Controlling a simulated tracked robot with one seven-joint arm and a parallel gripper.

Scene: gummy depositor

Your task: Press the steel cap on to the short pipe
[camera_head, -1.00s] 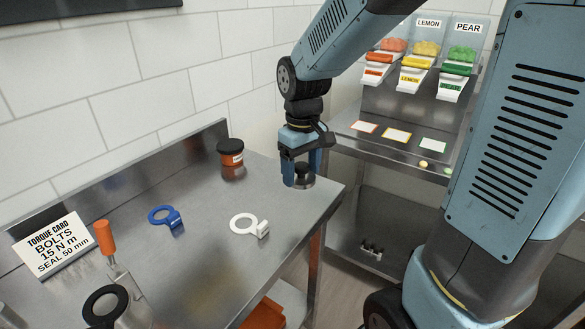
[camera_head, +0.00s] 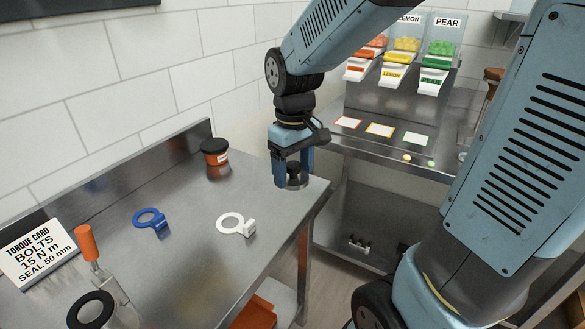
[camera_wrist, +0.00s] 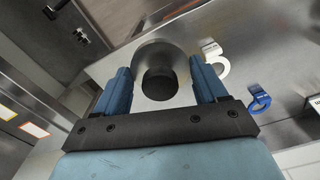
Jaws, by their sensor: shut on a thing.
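My gripper (camera_head: 293,174) is low over the right end of the steel table, near its corner. Its two blue fingers are shut on a round steel piece with a dark top, which I take to be the steel cap (camera_head: 294,184). In the wrist view my gripper (camera_wrist: 161,66) has a finger on each side of this cap (camera_wrist: 150,50), whose dark middle (camera_wrist: 160,84) faces the camera. The cap looks level at or just above the table; I cannot tell whether it touches. I cannot make out the short pipe; it may be hidden under the cap.
On the steel table (camera_head: 190,265) lie a white ring clip (camera_head: 232,224) and a blue one (camera_head: 150,219). A torque card (camera_head: 38,253) and an orange-handled tool (camera_head: 87,243) are left. The candy dispenser bench (camera_head: 400,150) stands beyond a gap.

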